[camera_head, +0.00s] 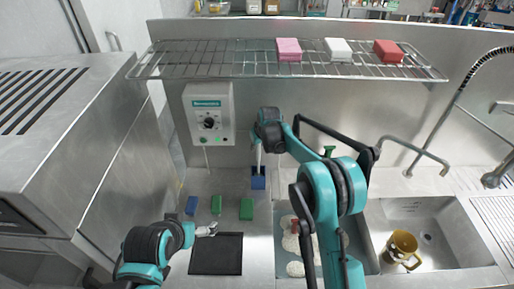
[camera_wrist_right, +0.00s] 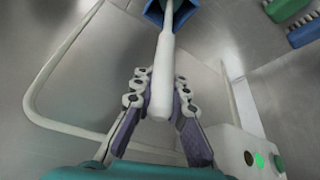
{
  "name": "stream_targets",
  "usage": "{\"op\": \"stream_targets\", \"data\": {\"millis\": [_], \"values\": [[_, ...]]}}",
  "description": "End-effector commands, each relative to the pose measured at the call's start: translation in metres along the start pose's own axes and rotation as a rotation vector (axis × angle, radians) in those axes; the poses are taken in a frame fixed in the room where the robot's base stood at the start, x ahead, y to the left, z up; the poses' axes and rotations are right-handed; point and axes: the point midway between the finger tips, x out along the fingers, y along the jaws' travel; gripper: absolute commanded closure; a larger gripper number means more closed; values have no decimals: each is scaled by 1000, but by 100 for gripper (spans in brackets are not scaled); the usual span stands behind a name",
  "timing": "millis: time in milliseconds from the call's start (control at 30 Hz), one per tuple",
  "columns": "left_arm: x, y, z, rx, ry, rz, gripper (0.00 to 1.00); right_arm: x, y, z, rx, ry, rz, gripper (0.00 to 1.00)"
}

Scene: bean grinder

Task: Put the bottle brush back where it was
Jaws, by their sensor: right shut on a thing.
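The bottle brush (camera_head: 258,159) has a long white handle and stands nearly upright above a blue holder (camera_head: 258,182) at the back of the counter. In the right wrist view the handle (camera_wrist_right: 164,62) runs down to the opening of the blue holder (camera_wrist_right: 178,13). The brush head is hidden, and I cannot tell how deep it sits. My right gripper (camera_wrist_right: 156,92) is shut on the handle. My left gripper (camera_head: 207,230) is low at the left beside the black mat, apart from the brush; its jaws are too small to read.
A wall control box (camera_head: 208,112) is close behind. A wire shelf (camera_head: 210,65) holds sponges above. A gold mug (camera_head: 402,246) sits in the right basin; the left basin holds foam.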

Motion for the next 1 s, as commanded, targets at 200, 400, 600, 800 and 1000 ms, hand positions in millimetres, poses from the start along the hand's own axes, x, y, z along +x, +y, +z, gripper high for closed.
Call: {"op": "stream_targets", "data": {"millis": [200, 400, 600, 800, 1000], "values": [[4, 0, 3, 0, 0, 0, 0, 4, 0, 2, 0, 0, 0, 100], [2, 0, 2, 0, 0, 0, 0, 3, 0, 1, 0, 0, 0, 66], [2, 0, 1, 0, 0, 0, 0, 2, 0, 1, 0, 0, 0, 66], [-1, 0, -1, 0, 0, 0, 0, -21, 0, 0, 0, 0, 0, 66], [-4, 0, -3, 0, 0, 0, 0, -67, 0, 0, 0, 0, 0, 66]]}}
